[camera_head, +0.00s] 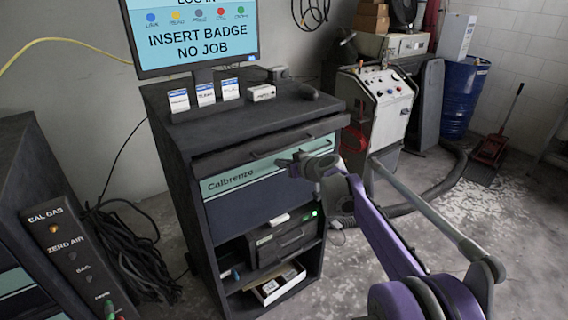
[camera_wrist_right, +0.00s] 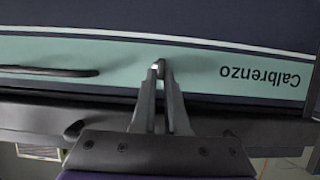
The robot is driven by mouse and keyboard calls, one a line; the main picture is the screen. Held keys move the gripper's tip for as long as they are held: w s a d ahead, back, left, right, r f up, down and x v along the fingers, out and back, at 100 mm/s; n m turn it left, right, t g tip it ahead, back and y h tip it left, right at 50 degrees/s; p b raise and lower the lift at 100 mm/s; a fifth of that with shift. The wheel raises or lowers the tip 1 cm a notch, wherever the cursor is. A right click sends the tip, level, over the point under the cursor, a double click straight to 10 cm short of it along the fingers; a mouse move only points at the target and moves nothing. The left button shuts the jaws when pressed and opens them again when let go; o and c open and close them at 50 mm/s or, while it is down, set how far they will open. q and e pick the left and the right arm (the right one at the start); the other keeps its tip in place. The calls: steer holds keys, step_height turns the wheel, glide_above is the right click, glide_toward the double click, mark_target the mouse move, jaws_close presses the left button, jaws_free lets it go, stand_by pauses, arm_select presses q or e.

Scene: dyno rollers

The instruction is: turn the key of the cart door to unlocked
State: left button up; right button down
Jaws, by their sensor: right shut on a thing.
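The cart door (camera_head: 240,205) is the dark blue front panel with a teal "Calbrenzo" stripe; it looks closed. In the right wrist view the door (camera_wrist_right: 125,17) shows upside down. My right gripper (camera_head: 287,163) reaches the stripe from the right. In the wrist view its fingertips (camera_wrist_right: 160,70) are together at the stripe, shut on the key (camera_wrist_right: 159,64). Only a small pale bit of the key shows between the tips, so its turn angle cannot be told. In the head view my gripper hides the key. My left gripper is not in view.
A dark door handle (camera_wrist_right: 48,72) lies on the stripe, left of the fingertips in the wrist view. A drawer (camera_head: 240,153) sits above the door, and open shelves with a printer (camera_head: 283,243) below. A gas cabinet (camera_head: 75,265) stands at left.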

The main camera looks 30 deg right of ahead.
steer(key=m+t+y, duration=0.1)
steer(key=m+y, duration=0.1)
steer(key=m, duration=0.2)
steer(key=d+f+m+y+p, duration=0.1)
steer(key=m+y, duration=0.1)
steer(key=m, duration=0.2)
steer(key=m+t+y+p, duration=0.1)
steer(key=m+y, duration=0.2)
steer(key=m, duration=0.2)
steer(key=shift+d+f+t, duration=0.3)
steer(key=shift+d+f, duration=0.05)
steer(key=shift+d, duration=0.05)
stand_by(0.5)
steer(key=shift+m, duration=0.3)
steer(key=c, duration=0.9)
jaws_free()
steer(key=shift+c, duration=0.2)
